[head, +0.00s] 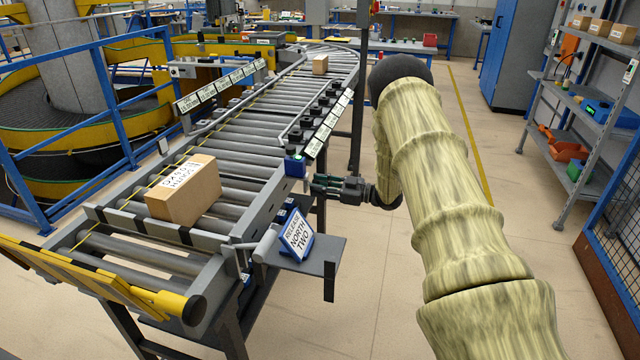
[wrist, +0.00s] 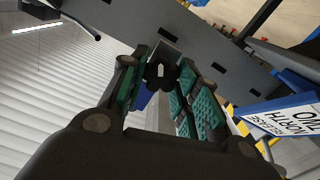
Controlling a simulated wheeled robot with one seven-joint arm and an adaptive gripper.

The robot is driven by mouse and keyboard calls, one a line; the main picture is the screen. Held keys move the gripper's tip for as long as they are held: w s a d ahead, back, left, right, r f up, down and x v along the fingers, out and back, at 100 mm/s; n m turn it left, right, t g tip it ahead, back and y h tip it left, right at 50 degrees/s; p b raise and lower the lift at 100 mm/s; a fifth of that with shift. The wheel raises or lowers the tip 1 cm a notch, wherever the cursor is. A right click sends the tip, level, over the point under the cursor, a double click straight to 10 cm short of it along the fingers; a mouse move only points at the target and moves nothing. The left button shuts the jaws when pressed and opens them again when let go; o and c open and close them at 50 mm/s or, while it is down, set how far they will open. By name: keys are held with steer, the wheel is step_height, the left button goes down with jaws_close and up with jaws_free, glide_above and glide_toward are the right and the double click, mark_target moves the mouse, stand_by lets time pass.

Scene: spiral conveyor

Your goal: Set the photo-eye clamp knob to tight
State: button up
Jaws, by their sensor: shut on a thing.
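The photo-eye (head: 295,166) is a small blue block on the right side rail of the conveyor in the head view. My gripper (head: 316,185) reaches in from the right, just beside and below it. In the wrist view, my gripper (wrist: 160,85) has its teal-padded fingers on either side of a dark clamp knob (wrist: 160,71) with a pale mark. It is shut on this knob. A bit of blue housing (wrist: 144,97) shows behind the left finger. The knob is hidden by the fingers in the head view, and its exact setting cannot be read.
A cardboard box (head: 184,190) sits on the conveyor rollers (head: 240,150). A blue-framed sign, "RELEASE NORTH TWO" (head: 296,235), stands on a grey shelf (head: 322,258) below my gripper. A yellow-ended bar (head: 165,302) crosses the near end. The floor at right is clear up to the shelving.

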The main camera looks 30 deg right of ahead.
steer(key=shift+d+m+p, duration=0.15)
steer(key=shift+m+p, duration=1.3)
steer(key=shift+m, duration=3.45)
steer(key=o, duration=1)
steer(key=v, duration=1.2)
steer(key=shift+f, duration=0.1)
